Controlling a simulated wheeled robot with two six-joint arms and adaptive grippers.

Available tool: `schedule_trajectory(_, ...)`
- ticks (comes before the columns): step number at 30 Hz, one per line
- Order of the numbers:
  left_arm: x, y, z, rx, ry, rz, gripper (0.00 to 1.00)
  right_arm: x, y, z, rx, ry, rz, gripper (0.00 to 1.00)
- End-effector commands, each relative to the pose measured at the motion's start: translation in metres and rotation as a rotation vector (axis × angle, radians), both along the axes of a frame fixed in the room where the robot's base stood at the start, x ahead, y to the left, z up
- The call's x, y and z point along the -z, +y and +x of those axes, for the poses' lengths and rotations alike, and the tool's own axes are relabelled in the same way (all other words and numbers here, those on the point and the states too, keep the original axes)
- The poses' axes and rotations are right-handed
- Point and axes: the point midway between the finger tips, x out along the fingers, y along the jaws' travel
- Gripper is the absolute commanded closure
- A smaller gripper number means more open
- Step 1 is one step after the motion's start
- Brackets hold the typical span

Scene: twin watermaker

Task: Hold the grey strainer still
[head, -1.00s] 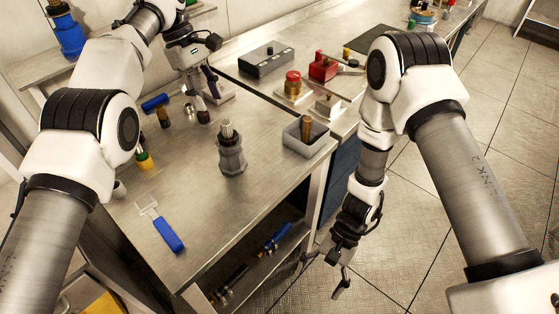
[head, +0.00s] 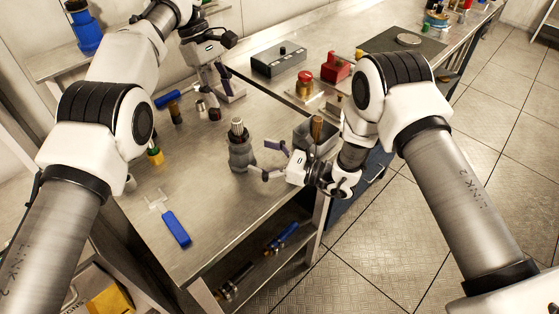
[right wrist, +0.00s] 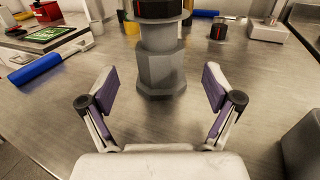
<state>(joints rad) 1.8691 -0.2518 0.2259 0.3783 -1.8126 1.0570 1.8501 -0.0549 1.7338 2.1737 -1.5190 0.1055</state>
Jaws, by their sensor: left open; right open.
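The grey strainer (head: 240,155) stands upright on the metal bench, with a ribbed lighter top. In the right wrist view its grey faceted body (right wrist: 161,68) stands just ahead of my right gripper, and its top is cut off by the frame. My right gripper (head: 265,160) is open beside the strainer, on its right in the head view. In the right wrist view its two fingertips (right wrist: 160,88) are spread to either side of the body, with clear gaps. My left gripper (head: 214,98) is open and empty at the back of the bench, away from the strainer.
A grey bin (head: 304,138) with a wooden-handled tool stands right of the strainer, close to my right gripper. A blue-handled tool (head: 176,228) lies at the front left. A black-grey control box (head: 278,61) and a red box (head: 336,67) stand behind.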

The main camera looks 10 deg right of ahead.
Motion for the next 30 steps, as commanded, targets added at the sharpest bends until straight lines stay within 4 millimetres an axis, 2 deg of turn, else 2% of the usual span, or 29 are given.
schedule_trajectory(3, 0.000, 0.000, 0.000, 0.000, 0.000, 0.000, 0.58, 0.001, 0.025, 0.014, -0.004, -0.002, -0.002, 0.10)
schedule_trajectory(9, 0.000, 0.000, 0.000, 0.000, 0.000, 0.000, 0.58, 0.000, 0.049, 0.030, -0.002, -0.001, -0.002, 0.10)
schedule_trajectory(18, 0.000, 0.000, 0.000, 0.000, 0.000, 0.000, 0.58, 0.000, 0.053, 0.032, -0.001, 0.000, -0.001, 0.10)
schedule_trajectory(19, 0.000, 0.000, 0.000, 0.000, 0.000, 0.000, 0.58, 0.000, 0.053, 0.032, -0.001, 0.000, -0.001, 0.14)
schedule_trajectory(23, 0.000, 0.000, 0.000, 0.000, 0.000, 0.000, 0.58, 0.000, 0.053, 0.032, -0.001, 0.000, -0.001, 0.60)
schedule_trajectory(24, 0.000, 0.000, 0.000, 0.000, 0.000, 0.000, 0.58, 0.000, 0.053, 0.032, -0.001, 0.000, -0.001, 0.74)
schedule_trajectory(26, 0.000, 0.000, 0.000, 0.000, 0.000, 0.000, 0.58, 0.000, 0.053, 0.032, -0.001, 0.000, -0.001, 0.95)
schedule_trajectory(27, 0.000, 0.000, 0.000, 0.000, 0.000, 0.000, 0.58, 0.000, 0.053, 0.032, -0.001, 0.000, -0.001, 1.00)
schedule_trajectory(28, 0.000, 0.000, 0.000, 0.000, 0.000, 0.000, 0.58, 0.000, 0.053, 0.032, -0.001, 0.000, -0.002, 0.48)
schedule_trajectory(30, 0.000, 0.000, 0.000, 0.000, 0.000, 0.000, 0.58, 0.000, 0.053, 0.032, -0.001, 0.000, -0.001, 0.73)
